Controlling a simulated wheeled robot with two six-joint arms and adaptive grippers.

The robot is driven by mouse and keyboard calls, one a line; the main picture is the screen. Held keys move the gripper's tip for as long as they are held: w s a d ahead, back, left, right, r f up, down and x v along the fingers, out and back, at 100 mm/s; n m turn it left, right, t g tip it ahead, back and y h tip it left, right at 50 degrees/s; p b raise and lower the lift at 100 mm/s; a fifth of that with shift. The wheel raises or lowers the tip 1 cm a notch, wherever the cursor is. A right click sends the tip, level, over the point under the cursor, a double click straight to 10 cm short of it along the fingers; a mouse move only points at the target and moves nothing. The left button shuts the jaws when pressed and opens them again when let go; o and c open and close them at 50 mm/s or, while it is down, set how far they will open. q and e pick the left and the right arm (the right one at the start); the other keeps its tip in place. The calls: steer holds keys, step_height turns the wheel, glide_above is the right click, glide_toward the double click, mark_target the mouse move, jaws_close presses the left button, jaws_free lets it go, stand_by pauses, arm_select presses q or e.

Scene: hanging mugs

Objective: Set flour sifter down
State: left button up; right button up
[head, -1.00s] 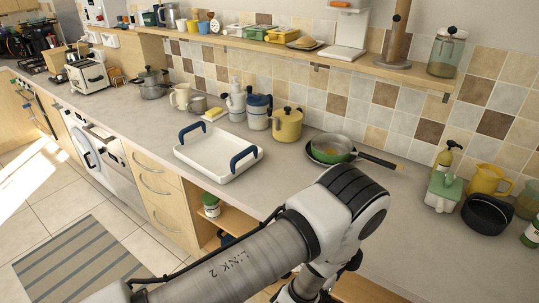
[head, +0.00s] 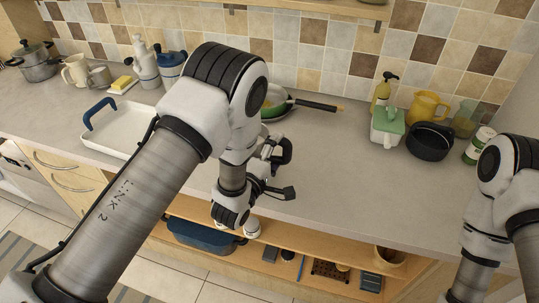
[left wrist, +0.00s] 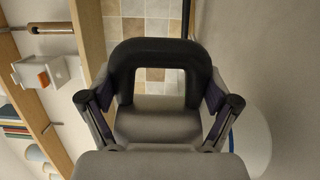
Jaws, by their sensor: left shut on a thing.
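My left gripper (head: 284,172) is over the front part of the counter, its fingers pointing to the right. In the left wrist view its fingers (left wrist: 160,105) are spread on both sides of a black, rounded loop-shaped part (left wrist: 160,50) with a grey body below it. This appears to be the held flour sifter; most of it is hidden, and in the head view I cannot make it out between the fingers. It is not clear whether it touches the counter (head: 330,165). My right arm shows at the right edge, but its gripper is out of frame.
A white tray with blue handles (head: 112,128) is left of my arm. A green pan (head: 275,106) is behind it. The counter between is clear; an open shelf (head: 300,248) lies below.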

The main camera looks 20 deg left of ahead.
arm_select(q)
steer(key=w+a+f+b, duration=0.2)
steer(key=w+f+b, duration=0.2)
steer(key=w, duration=0.2)
steer(key=shift+a, duration=0.4)
steer(key=o, duration=1.4)
steer(key=shift+o, duration=0.9)
steer(key=shift+w, duration=0.1)
steer(key=shift+f, duration=0.1)
